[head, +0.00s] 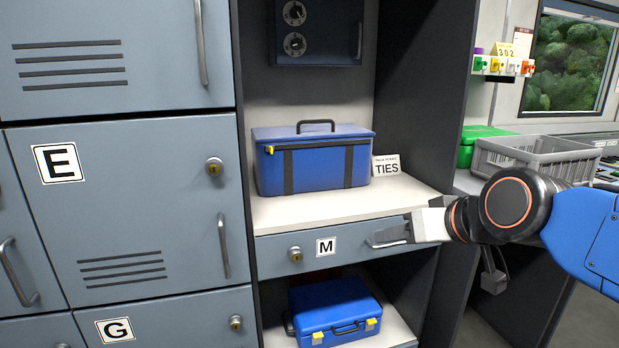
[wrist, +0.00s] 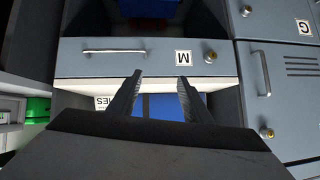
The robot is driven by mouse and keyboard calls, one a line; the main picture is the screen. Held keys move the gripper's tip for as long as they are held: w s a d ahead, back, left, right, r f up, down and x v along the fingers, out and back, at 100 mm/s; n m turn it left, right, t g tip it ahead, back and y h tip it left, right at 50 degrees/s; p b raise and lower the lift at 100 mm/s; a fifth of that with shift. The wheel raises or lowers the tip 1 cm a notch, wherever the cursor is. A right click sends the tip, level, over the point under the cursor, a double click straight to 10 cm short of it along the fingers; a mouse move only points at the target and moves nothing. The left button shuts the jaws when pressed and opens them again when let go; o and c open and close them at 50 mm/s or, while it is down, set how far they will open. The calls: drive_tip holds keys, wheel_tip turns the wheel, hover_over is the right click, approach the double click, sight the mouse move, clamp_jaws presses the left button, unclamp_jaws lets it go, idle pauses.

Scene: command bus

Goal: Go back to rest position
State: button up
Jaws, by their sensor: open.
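My gripper (head: 392,237) is in front of the right part of drawer M (head: 345,247) in the head view, where it overlaps the drawer handle. In the wrist view, which is upside down, my gripper (wrist: 160,80) has its two dark fingers apart with nothing between them. The drawer handle (wrist: 115,51) stands clear of the fingers there. Drawer M looks shut, with its lock (head: 295,254) and label (head: 326,246) showing. My arm reaches in from the right.
Another blue case (head: 335,308) lies below. Grey lockers (head: 120,215) fill the left. A grey basket (head: 535,158) and green box (head: 470,150) are at right.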

drive_tip(key=s+d+f+m+g+h, duration=0.1)
drive_tip(key=s+d+f+g+h, duration=0.1)
drive_tip(key=s+d+f, duration=0.3)
drive_tip(key=s+d+f+m+g+h, duration=0.1)
drive_tip(key=s+d+f+g+h, duration=0.1)
drive_tip(key=s+d+f, duration=0.4)
drive_tip(key=s+f+g, duration=0.1)
drive_tip(key=s+f, duration=0.2)
drive_tip(key=f, duration=0.3)
drive_tip(key=shift+d+f, duration=0.2)
drive_tip(key=shift+d, duration=0.1)
drive_tip(key=shift+r, duration=0.15)
idle(0.5)
